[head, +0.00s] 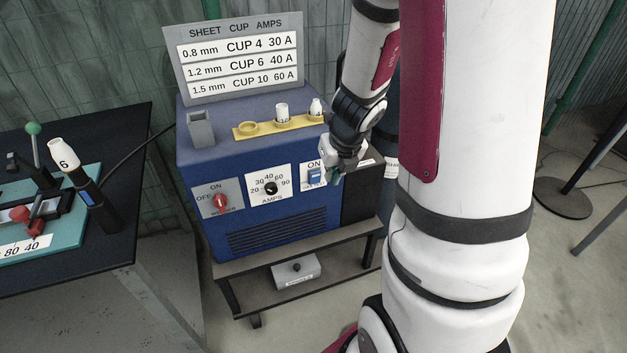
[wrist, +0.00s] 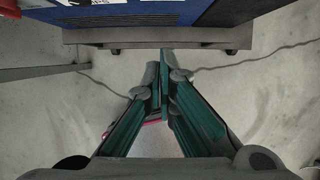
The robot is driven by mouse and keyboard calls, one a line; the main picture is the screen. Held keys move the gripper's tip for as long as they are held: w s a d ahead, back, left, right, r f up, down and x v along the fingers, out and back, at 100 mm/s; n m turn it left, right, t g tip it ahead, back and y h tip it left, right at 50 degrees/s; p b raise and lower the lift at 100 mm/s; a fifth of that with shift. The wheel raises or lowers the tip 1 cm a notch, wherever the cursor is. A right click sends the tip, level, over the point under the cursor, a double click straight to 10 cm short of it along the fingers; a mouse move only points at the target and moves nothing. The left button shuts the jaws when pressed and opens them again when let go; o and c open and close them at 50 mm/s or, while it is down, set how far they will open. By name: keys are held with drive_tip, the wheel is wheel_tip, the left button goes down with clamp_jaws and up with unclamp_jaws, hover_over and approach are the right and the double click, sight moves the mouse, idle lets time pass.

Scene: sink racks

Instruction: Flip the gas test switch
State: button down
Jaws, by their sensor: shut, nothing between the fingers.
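The gas test switch (head: 315,177) is a blue rocker on a white plate, at the right of the blue welding machine's front panel in the head view. "ON" is printed above it; the lower lettering is too small to read surely. My gripper (head: 337,177) is just right of the switch in the head view; I cannot tell whether it touches it. In the wrist view my gripper (wrist: 166,55) has its green fingers together with nothing between them. The switch is not clearly seen in the wrist view.
The blue machine (head: 240,160) stands on a cart (head: 290,250) with a small grey box (head: 297,271) below. A red knob (head: 220,201) and an amps dial (head: 270,188) sit left of the switch. A yellow cup rack (head: 262,130) is on top. A dark table (head: 130,200) stands left.

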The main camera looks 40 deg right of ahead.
sight(319, 178)
drive_tip(key=shift+f, duration=0.1)
drive_tip(key=shift+w+d+f+b, duration=0.35)
drive_tip(key=shift+w+f+b, duration=0.55)
drive_tip(key=shift+w+f, duration=0.45)
drive_tip(key=shift+w+d+f+b, duration=0.35)
drive_tip(key=shift+w+f+b, duration=0.7)
drive_tip(key=shift+f, duration=0.45)
drive_tip(key=shift+w+d+f+b, duration=0.35)
drive_tip(key=shift+w+f+b, duration=0.45)
drive_tip(key=shift+w+f, duration=0.6)
drive_tip(key=shift+r+p, duration=0.15)
drive_tip(key=shift+p, duration=0.25)
